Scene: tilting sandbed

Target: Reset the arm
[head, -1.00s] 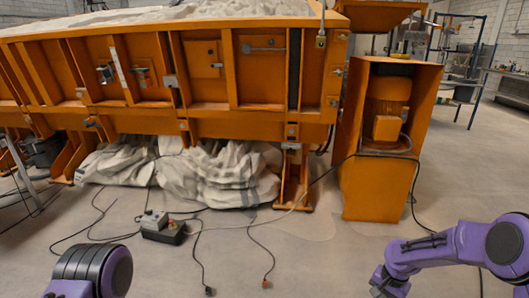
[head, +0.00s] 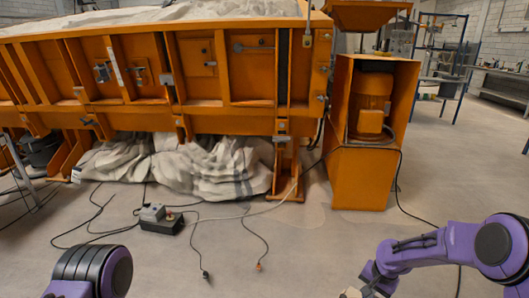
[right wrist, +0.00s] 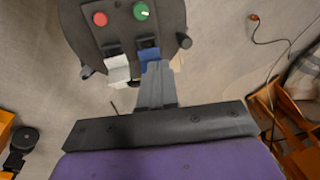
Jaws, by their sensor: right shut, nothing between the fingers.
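My right arm (head: 440,248) comes in from the right in the head view, bent, with its wrist low at the bottom edge. My right gripper (right wrist: 156,85) shows in the right wrist view as dark fingers, shut and empty, beyond a black plate and purple housing. It is above the floor. In the head view the gripper is mostly cut off by the bottom edge. Only a purple and black link of my left arm (head: 92,272) shows at the lower left; my left gripper is out of view.
The orange sandbed (head: 240,118) stands ahead, with an orange motor cabinet (head: 363,180) to its right. A cable box (head: 161,219) and loose cables lie on the floor. A dark panel with red and green buttons (right wrist: 120,18) is near the right gripper.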

